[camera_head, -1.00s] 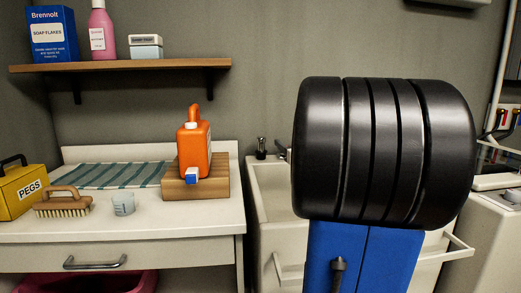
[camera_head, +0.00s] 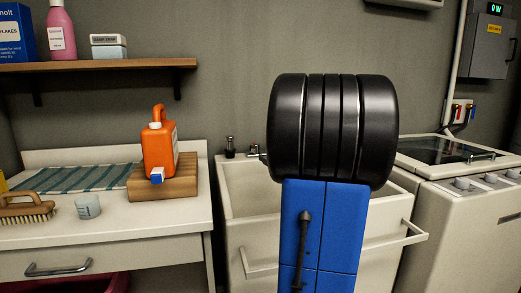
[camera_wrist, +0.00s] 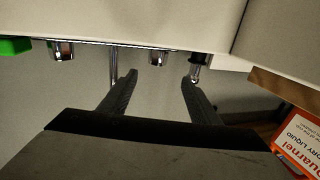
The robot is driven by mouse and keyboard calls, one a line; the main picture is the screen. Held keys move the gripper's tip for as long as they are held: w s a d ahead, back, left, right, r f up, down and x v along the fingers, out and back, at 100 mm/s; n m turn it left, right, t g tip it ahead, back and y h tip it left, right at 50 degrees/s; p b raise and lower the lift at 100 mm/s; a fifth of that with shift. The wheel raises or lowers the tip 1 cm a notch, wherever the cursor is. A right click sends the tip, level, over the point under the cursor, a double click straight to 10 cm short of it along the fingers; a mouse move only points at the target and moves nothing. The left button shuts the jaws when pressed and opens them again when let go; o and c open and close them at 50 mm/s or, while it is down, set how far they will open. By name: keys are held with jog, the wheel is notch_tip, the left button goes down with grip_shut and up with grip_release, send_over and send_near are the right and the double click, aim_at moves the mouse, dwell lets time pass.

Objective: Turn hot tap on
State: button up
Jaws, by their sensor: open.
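In the head view a dark upright tap fitting (camera_head: 230,147) stands at the back left of the pale sink (camera_head: 226,205). A short metal fitting (camera_head: 254,150) shows beside it, partly behind my arm. The wrist view is upside down. It shows a slim metal fitting (camera_wrist: 195,68) by the right fingertip, a chrome fitting (camera_wrist: 158,57) between the fingers and another (camera_wrist: 62,51) farther left. I see no hot or cold marking. My gripper (camera_wrist: 159,77) is open and empty, its fingertips close to these fittings; contact cannot be told. My arm hides the gripper in the head view.
An orange jug (camera_head: 159,150) stands on a wooden block (camera_head: 178,183) on the counter left of the sink. A shelf (camera_head: 110,66) hangs above. A white machine (camera_head: 460,215) stands to the right. A green thing (camera_wrist: 14,45) shows in the wrist view.

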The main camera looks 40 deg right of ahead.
aim_at(257, 148)
jog(key=x, duration=1.6)
jog(key=shift+w+d, duration=0.2)
jog(key=shift+d, duration=0.2)
jog(key=c, duration=1.1)
